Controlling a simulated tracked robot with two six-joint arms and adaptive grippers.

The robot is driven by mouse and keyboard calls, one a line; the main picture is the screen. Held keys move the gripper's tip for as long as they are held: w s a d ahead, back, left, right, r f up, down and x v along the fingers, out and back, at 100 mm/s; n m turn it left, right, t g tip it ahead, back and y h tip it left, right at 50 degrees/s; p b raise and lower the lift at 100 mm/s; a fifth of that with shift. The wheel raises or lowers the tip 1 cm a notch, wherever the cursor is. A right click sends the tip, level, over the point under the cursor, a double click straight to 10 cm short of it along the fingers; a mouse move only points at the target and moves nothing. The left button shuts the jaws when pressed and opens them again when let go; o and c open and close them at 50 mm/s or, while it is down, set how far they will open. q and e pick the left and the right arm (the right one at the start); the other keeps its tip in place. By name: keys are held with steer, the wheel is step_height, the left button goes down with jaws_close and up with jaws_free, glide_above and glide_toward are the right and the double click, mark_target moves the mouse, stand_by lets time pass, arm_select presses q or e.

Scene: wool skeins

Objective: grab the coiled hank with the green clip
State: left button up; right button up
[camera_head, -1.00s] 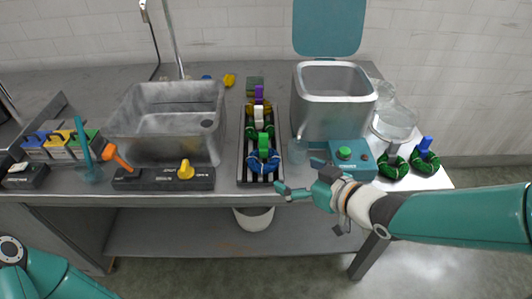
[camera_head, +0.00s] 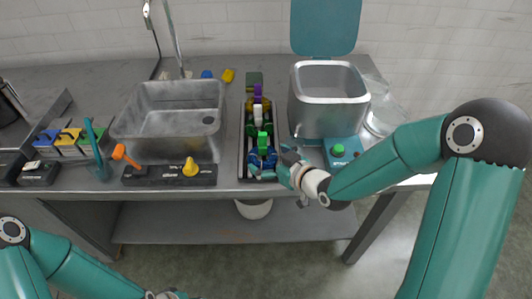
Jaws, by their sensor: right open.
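A dark rack (camera_head: 243,165) holds a row of coiled hanks front to back. The front one is a blue hank (camera_head: 259,160) with an upright green clip (camera_head: 263,141). Behind it is a green hank with a white clip (camera_head: 258,111), and farther back one with a purple clip (camera_head: 258,91). My right gripper (camera_head: 269,163) is open at the front right of the blue hank, its fingers overlapping the hank's lower right in the picture. I cannot tell whether they touch it.
A metal sink (camera_head: 130,125) lies left of the rack. A lidded steel container (camera_head: 300,112) with a teal base and green button (camera_head: 338,149) stands close on the right. A black strip with a yellow knob (camera_head: 190,167) is at the front left. My right arm covers the right end.

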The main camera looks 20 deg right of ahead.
mark_target(263, 155)
steer(key=x, duration=0.3)
steer(key=shift+w+a, duration=0.1)
steer(key=shift+w, duration=0.1)
steer(key=shift+c, duration=0.2)
steer(key=c, duration=0.7)
steer(key=shift+r, duration=0.2)
